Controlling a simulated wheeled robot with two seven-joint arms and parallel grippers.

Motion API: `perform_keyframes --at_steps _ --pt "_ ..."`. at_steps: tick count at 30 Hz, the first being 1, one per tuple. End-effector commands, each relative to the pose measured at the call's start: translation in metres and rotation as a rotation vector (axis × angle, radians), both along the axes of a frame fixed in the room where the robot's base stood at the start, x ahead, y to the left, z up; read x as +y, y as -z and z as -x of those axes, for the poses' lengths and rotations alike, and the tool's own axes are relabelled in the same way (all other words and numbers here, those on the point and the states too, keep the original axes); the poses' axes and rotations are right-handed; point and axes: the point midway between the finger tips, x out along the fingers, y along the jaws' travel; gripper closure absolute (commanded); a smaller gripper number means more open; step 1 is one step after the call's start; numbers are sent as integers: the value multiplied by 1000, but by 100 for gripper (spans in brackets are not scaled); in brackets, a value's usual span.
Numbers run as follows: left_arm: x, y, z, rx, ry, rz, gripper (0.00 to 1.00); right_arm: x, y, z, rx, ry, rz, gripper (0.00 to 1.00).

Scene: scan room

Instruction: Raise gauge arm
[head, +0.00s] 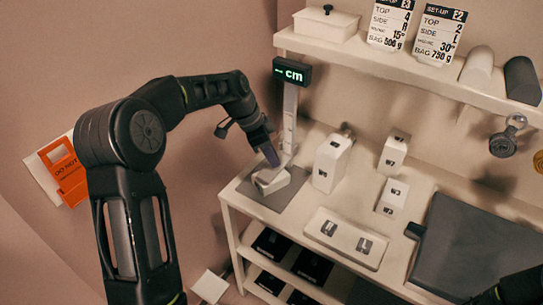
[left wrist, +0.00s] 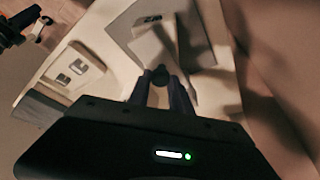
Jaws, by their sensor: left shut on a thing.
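The height gauge (head: 290,112) stands upright at the back left of the table, with a display (head: 291,71) on top that shows a green dash and "cm". A white angular piece (head: 272,182) sits low beside the post over a dark grey base plate (head: 291,193). My left gripper (head: 271,158) reaches down next to the post and is shut on the gauge arm; its fingers largely hide the hold. In the left wrist view, a small dark knob (left wrist: 160,73) shows between the fingertips. A dark part of my right arm (head: 520,287) shows at the lower right; its jaws are unclear.
White blocks (head: 331,162) stand right of the gauge. A white tray (head: 345,240) lies in front and a dark grey mat (head: 470,245) to the right. A shelf (head: 390,62) with a lidded box (head: 326,22) and cards overhangs behind. An orange sign (head: 66,172) hangs left.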

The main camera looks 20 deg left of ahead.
Motion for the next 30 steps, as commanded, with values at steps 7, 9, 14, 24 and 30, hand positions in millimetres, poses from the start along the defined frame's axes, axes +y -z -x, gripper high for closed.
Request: perform_keyframes --at_steps 7,9,14,24,30 --pt "1 -55 -1 -5 -1 -1 100 0 -27 0 1 0 0 64" --pt "0 -74 -1 -6 0 -2 100 0 -36 0 2 -1 0 64" --pt "0 -114 -1 -5 -1 -2 100 0 -55 2 7 0 3 64" --pt "0 -154 -1 -3 0 -1 100 -2 -71 5 17 4 9 64" --pt "1 -156 -1 -7 -1 -1 100 -2 -70 5 17 4 9 64"
